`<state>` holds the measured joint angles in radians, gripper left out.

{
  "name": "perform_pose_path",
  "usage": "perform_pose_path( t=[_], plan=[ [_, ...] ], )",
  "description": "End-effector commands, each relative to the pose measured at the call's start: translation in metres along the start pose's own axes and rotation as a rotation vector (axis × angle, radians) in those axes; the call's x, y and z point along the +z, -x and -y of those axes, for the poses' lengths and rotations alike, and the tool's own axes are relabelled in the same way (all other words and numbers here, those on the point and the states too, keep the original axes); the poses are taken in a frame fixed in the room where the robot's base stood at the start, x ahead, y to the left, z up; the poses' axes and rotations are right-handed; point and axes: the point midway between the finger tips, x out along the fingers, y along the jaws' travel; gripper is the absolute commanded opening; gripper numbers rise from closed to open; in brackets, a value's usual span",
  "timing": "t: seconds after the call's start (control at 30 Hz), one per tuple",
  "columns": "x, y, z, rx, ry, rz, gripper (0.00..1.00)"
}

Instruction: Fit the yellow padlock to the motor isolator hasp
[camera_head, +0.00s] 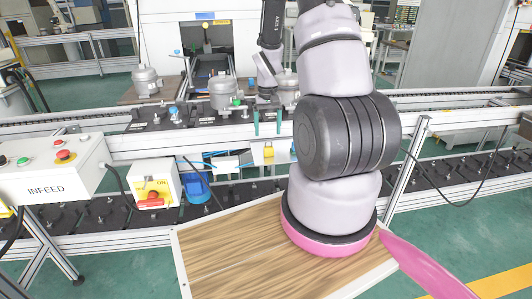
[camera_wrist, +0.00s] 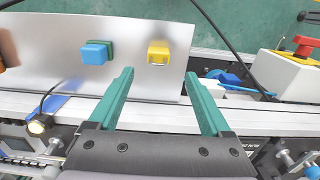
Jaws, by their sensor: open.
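The yellow padlock (camera_wrist: 158,52) is against a silver panel (camera_wrist: 140,88) in the wrist view, and shows small in the head view (camera_head: 268,152). My gripper (camera_wrist: 158,74) is open. Its two teal fingers point toward the padlock, with the padlock beyond the gap between the tips. My gripper also shows in the head view (camera_head: 267,123), above the padlock. The motor isolator (camera_head: 153,190) is a white and yellow box with a red handle, left of the padlock in the head view. It is at the right in the wrist view (camera_wrist: 288,68). Its hasp is too small to make out.
A blue and green item (camera_wrist: 96,52) is on the same panel beside the padlock. The INFEED control box (camera_head: 45,170) is farther left. A wooden-topped table (camera_head: 220,255) lies in front, and the conveyor with compressors lies behind.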

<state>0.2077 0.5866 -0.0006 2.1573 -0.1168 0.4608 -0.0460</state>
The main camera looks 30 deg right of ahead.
Motion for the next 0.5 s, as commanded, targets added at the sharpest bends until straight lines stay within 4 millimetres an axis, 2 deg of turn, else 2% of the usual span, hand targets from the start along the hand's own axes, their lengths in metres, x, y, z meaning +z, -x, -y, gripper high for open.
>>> perform_pose_path(
  t=[0.1,0.37,0.5],
  plan=[
    [0.001,-0.019,0.000,0.000,-0.001,0.004,0.82],
    [0.001,-0.041,-0.001,0.000,-0.001,0.002,0.82],
    [0.003,-0.063,-0.003,0.000,-0.001,0.004,0.82]
  ],
)
